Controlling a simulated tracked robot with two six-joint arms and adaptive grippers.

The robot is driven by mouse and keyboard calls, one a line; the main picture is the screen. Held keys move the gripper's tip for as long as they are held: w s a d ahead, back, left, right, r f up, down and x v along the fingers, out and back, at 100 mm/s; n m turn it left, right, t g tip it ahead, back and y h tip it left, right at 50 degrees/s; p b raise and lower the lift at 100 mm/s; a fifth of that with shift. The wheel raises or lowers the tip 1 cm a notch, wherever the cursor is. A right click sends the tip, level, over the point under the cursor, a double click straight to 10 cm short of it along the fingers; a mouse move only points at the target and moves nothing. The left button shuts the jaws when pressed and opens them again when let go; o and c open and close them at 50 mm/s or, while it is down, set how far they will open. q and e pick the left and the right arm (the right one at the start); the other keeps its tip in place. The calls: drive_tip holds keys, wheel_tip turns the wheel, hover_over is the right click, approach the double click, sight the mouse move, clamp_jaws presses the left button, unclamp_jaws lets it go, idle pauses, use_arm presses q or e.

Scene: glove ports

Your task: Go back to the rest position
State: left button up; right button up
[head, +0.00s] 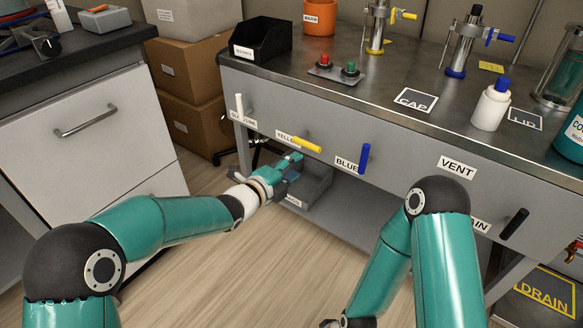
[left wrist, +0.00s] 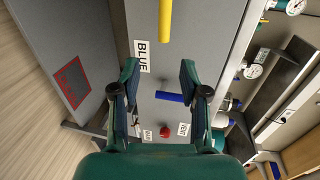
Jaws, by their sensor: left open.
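My left gripper (head: 284,170) reaches in from the left in the head view, just below the yellow handle (head: 307,145) on the bench front. In the left wrist view its two fingers (left wrist: 160,90) stand wide apart, with nothing between them touching either finger. The yellow handle (left wrist: 165,18) lies beyond the fingertips there, and the blue handle (left wrist: 170,98) shows between the fingers, farther off. The blue handle (head: 365,158) is upright in the head view. My right arm bends down at the centre right. Its gripper (head: 338,322) is only partly in view at the bottom edge.
A white handle (head: 239,106) and a black handle (head: 514,224) also stick out from the bench front. A grey bin (head: 316,190) sits under the bench near the left gripper. A drawer cabinet (head: 90,130) stands at the left. The wooden floor (head: 270,270) between is clear.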

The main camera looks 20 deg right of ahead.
use_arm(q)
drive_tip(key=shift+a, duration=0.1)
drive_tip(key=w+a+f+n+y, duration=0.1)
drive_tip(key=a+f+n+y, duration=0.35)
drive_tip(key=a+f, duration=0.9)
drive_tip(key=s+a+f+n+g+y, duration=0.2)
drive_tip(key=s+a+f+n+g, duration=0.1)
drive_tip(key=s+a+f+n, duration=0.65)
drive_tip(key=s+a+f+n+g+y, duration=0.1)
drive_tip(key=s+a+f+n+g, duration=0.15)
drive_tip(key=s+n, duration=0.4)
drive_tip(key=s+a+f+n+g, duration=0.15)
drive_tip(key=s+f+n, duration=0.25)
drive_tip(key=s, duration=0.6)
drive_tip(key=s+a+f+n+g+y, duration=0.1)
drive_tip(key=s+f+n+g, duration=0.15)
drive_tip(key=s+n, duration=0.4)
wheel_tip(320, 180, up, 36)
drive_tip(key=s+p, duration=0.1)
drive_tip(key=p, duration=3.5)
drive_tip(key=shift+s+d+m+p, duration=0.25)
drive_tip(key=shift+s+m+p, duration=0.05)
drive_tip(key=shift+s, duration=0.05)
